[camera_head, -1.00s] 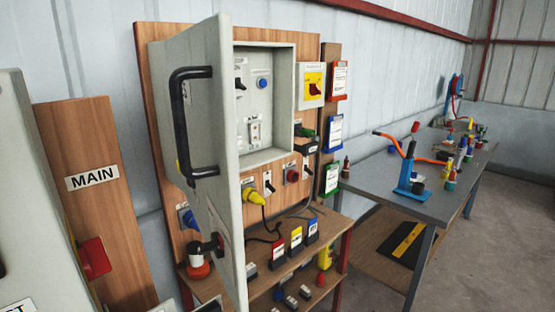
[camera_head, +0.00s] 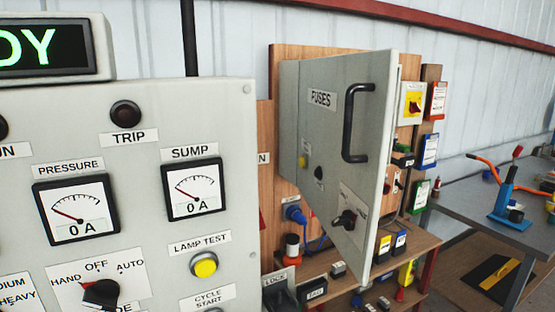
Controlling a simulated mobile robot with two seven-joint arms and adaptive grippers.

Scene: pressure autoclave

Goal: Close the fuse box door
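The fuse box door (camera_head: 335,125) is a light grey panel labelled FUSES, right of centre in the head view. It stands open, swung out from the wooden backboard (camera_head: 290,65), and I see its outer face. A black D-shaped handle (camera_head: 350,122) is near its free edge at the upper right. A black rotary knob (camera_head: 345,219) sits on a white plate lower on the door. The inside of the fuse box is hidden behind the door. Neither of my grippers is in view.
A large grey control panel (camera_head: 140,140) with gauges and switches fills the left foreground and overlaps the board's left side. Below the door, a wooden shelf (camera_head: 415,245) holds small tagged items. A grey workbench (camera_head: 460,190) with a blue and orange tool (camera_head: 507,195) stands at right.

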